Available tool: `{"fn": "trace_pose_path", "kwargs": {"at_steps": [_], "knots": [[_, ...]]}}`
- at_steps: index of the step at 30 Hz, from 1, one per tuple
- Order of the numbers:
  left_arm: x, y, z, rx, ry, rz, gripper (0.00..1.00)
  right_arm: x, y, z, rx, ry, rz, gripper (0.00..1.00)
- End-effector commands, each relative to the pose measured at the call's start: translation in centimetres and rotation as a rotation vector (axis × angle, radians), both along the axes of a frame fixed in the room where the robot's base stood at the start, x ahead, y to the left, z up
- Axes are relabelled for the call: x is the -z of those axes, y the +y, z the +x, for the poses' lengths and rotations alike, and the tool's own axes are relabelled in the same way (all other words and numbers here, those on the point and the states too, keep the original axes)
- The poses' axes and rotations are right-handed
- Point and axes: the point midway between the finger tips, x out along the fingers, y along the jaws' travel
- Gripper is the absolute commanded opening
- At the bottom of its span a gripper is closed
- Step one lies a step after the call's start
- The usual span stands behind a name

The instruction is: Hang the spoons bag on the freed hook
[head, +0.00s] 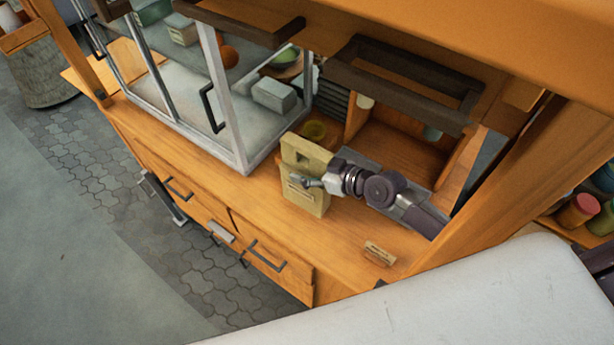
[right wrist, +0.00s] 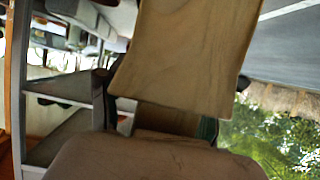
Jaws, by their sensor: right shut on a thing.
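The spoons bag, a tan flat pouch with a cut-out near its top (head: 308,204), is upright above or at the counter's front, in front of the glass case. My right gripper (head: 306,182) is shut on it, with its arm coming from the right. In the right wrist view the tan cloth of the bag (right wrist: 185,55) fills the upper middle. I cannot make out a hook in either view. My left gripper is not in view.
A glass display case (head: 235,130) stands left of the bag. A small wooden sign (head: 380,254) stands on the wooden counter (head: 345,225). Dark frames hang above. Coloured jars (head: 578,210) stand at the far right.

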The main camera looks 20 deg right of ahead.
Motion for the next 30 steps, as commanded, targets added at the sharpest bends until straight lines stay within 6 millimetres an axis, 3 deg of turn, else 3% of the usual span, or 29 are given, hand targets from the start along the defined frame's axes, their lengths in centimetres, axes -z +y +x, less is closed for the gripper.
{"fn": "trace_pose_path", "kwargs": {"at_steps": [3,6,20,21,25,30], "knots": [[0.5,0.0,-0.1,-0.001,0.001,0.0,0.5,2.2,0.0,0.1,0.002,0.001,0.001,0.0],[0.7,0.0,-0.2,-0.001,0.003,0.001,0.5,3.0,0.0,0.1,0.001,-0.001,0.0,0.0],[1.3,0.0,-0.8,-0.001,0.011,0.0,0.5,3.6,0.0,0.1,0.001,-0.003,-0.001,0.0],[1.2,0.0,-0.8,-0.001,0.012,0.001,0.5,3.6,0.0,0.0,0.001,-0.001,-0.001,0.67],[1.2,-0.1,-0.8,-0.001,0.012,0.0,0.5,3.5,0.0,0.0,0.001,0.001,-0.001,0.89],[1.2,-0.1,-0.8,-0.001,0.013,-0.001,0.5,3.5,0.0,0.0,0.001,0.001,-0.001,0.89]]}}
